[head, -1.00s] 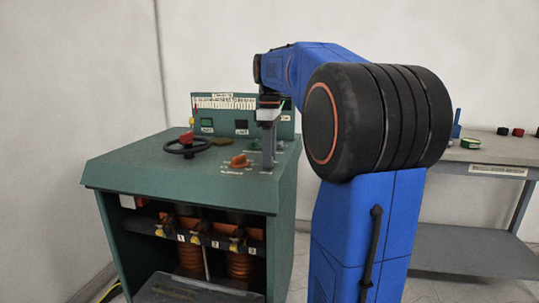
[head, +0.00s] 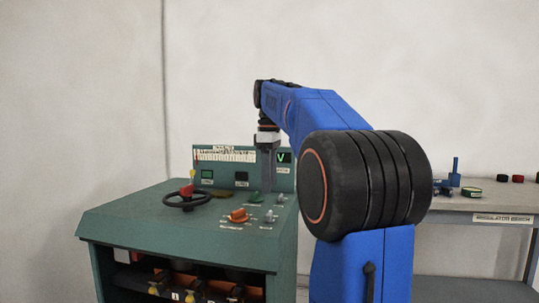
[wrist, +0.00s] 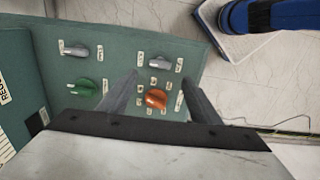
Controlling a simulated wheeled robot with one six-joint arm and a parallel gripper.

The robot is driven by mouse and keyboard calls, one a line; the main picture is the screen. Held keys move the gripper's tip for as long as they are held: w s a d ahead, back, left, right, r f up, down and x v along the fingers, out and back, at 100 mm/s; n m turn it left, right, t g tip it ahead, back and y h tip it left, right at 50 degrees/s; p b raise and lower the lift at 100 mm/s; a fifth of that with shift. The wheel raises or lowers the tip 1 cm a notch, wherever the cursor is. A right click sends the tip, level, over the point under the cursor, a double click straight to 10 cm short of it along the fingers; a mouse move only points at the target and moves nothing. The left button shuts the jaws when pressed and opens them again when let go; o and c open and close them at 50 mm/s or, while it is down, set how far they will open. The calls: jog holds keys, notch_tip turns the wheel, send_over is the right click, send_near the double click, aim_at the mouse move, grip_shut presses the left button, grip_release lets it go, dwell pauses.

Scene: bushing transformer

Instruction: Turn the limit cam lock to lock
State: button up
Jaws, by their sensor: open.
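Two grey lever knobs (wrist: 75,50) (wrist: 160,62), a green knob (wrist: 85,87) and an orange knob (wrist: 156,98) sit on the green panel. Their labels are too small to read, so I cannot tell which is the limit cam lock. My gripper (wrist: 158,79) is open and empty. In the wrist view its fingers stand either side of the right grey knob and the orange knob, with no contact visible. The head view shows my gripper (head: 268,180) above the panel's right rear. The orange knob (head: 238,215) and a grey knob (head: 268,216) show there.
The green cabinet (head: 120,213) carries a black handwheel with a red knob (head: 187,190) left of the knobs. An upright display board (head: 224,180) stands at its back. A bench (head: 460,204) with small parts stands at the right.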

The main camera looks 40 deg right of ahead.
notch_tip(320, 180, up, 8)
jog(key=shift+r, duration=0.15)
dwell(0.6)
